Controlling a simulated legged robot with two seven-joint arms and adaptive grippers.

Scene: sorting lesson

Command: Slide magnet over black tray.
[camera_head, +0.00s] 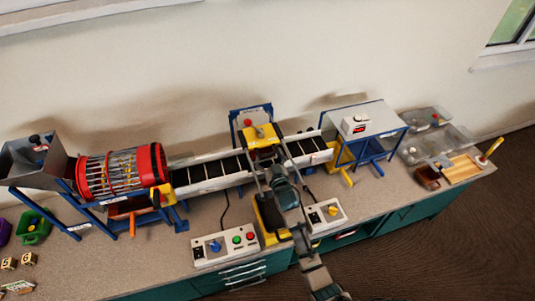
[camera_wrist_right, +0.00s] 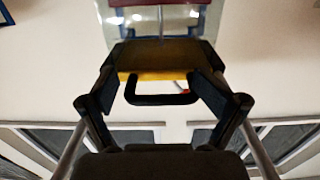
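The magnet (camera_head: 262,132) appears as a yellow block on a blue stand over the conveyor, with a red knob behind it. In the right wrist view its yellow front (camera_wrist_right: 160,62) carries a black handle (camera_wrist_right: 160,98). My right gripper (camera_head: 264,160) is at this block. In the wrist view its fingers (camera_wrist_right: 160,85) are spread apart on either side of the handle; contact is not clear. A black tray with yellow edges (camera_head: 268,218) sits in front of the conveyor, partly hidden by my right arm. My left gripper is out of view.
The conveyor (camera_head: 210,177) runs from a red-ended drum (camera_head: 120,172) to a grey-topped machine (camera_head: 362,122). Control boxes (camera_head: 226,245) (camera_head: 326,214) flank the black tray. Clear trays (camera_head: 435,145) and a wooden tray (camera_head: 463,168) lie at right.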

